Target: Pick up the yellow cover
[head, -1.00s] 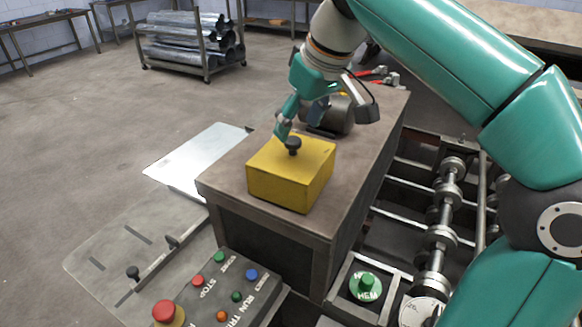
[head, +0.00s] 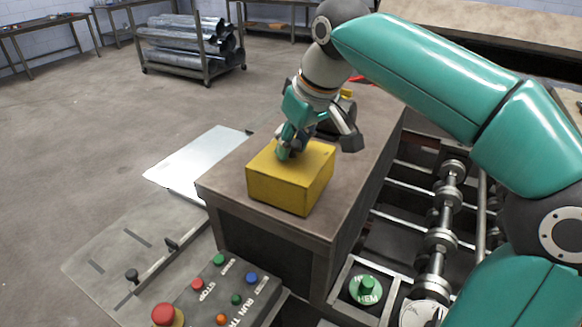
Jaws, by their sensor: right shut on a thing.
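The yellow cover (head: 288,182) is a box-shaped piece sitting on the brown top of the machine housing (head: 225,188). My right gripper (head: 287,152) reaches down from above and is shut at the top of the cover, where its dark knob is. The fingers hide most of the knob. The cover appears to rest on the housing top; I see no gap under it. My left gripper does not show.
A control panel (head: 213,298) with several coloured buttons is in front. Rollers on shafts (head: 440,240) lie open to the right. A sheet of metal (head: 195,160) lies left of the housing. A dark object stands behind my right gripper.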

